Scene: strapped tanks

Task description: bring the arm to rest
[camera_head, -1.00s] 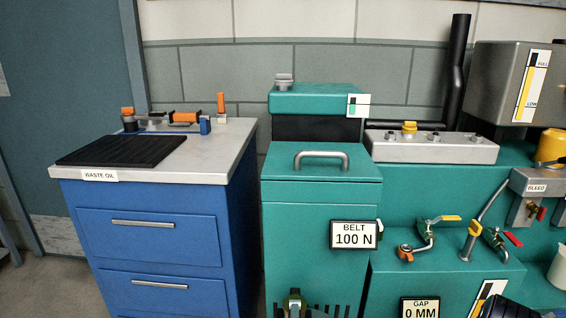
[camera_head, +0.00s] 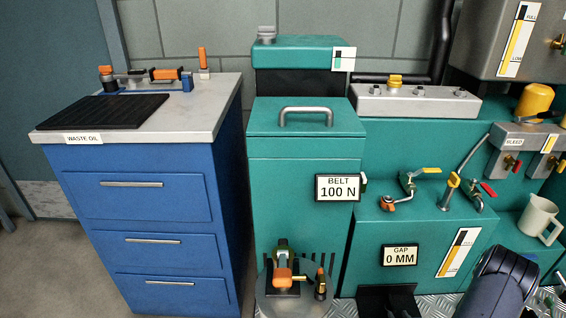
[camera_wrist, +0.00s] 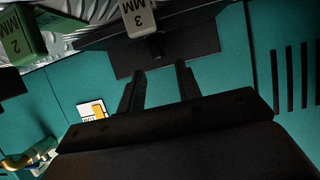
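My gripper (camera_wrist: 160,78) shows in the wrist view with its two black fingers apart and nothing between them. A grey block marked 3 MM (camera_wrist: 140,18) is beyond the fingertips, in front of a black plate (camera_wrist: 165,45). A green block marked 2 MM (camera_wrist: 22,40) is at the upper left. I cannot tell how far the fingertips are from the plate. In the head view a dark link of my arm (camera_head: 503,280) is at the lower right; the gripper itself cannot be made out there.
A green machine (camera_head: 305,225) with BELT and GAP signs fills the middle and right. Valve levers (camera_head: 425,171) and a pale jug (camera_head: 540,219) stand out at the right. A blue cabinet (camera_head: 150,225) is at the left, with open floor (camera_head: 60,270) beside it.

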